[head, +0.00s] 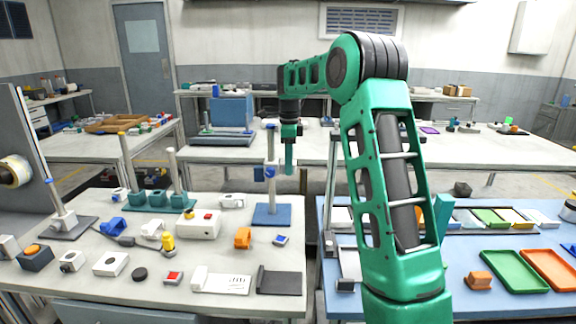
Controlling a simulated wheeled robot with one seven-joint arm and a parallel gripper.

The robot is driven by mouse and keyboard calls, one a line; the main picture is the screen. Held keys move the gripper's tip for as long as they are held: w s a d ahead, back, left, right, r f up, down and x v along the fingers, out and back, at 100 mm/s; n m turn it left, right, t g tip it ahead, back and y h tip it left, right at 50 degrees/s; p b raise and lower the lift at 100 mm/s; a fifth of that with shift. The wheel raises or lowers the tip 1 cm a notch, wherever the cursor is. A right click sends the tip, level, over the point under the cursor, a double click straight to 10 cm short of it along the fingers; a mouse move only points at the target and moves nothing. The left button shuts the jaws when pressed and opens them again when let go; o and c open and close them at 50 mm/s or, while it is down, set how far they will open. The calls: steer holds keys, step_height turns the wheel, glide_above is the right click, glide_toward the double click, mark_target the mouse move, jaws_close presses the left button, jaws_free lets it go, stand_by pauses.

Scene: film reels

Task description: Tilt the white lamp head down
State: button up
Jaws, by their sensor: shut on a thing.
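My gripper (289,168) hangs fingers down at the end of my green arm, over the back of the near left table. Its jaws look closed, and whatever is between them is too small or hidden to make out. Just left of it stands a grey post with blue fittings (270,173) on a blue base plate (271,215). I cannot tell whether the fingers touch it. I cannot pick out a white lamp head with certainty. A small white fixture (153,229) lies on the same table, front left of my gripper, but what it is stays unclear.
The near left table (215,262) is crowded. Green (514,271) and orange trays lie on the right table.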

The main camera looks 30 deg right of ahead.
steer(key=t+h, duration=0.1)
steer(key=t, duration=0.1)
steer(key=s+t+h, duration=0.1)
steer(key=t, duration=0.1)
steer(key=shift+a+f+h, duration=0.1)
steer(key=shift+a+h, duration=0.2)
steer(key=t+h, duration=0.1)
steer(key=t, duration=0.1)
steer(key=t+h, duration=0.1)
steer(key=f+t+h, duration=0.1)
steer(key=t, duration=0.1)
steer(key=shift+s+a+t+h, duration=0.2)
steer(key=shift+s+t+h, duration=0.1)
steer(key=shift+h, duration=0.1)
steer(key=shift+f, duration=0.1)
steer(key=o, duration=1.1)
steer(key=shift+c, duration=0.2)
steer(key=shift+r, duration=0.25)
steer(key=shift+s+a+r, duration=0.1)
steer(key=shift+a+r, duration=0.05)
steer(key=v, duration=1)
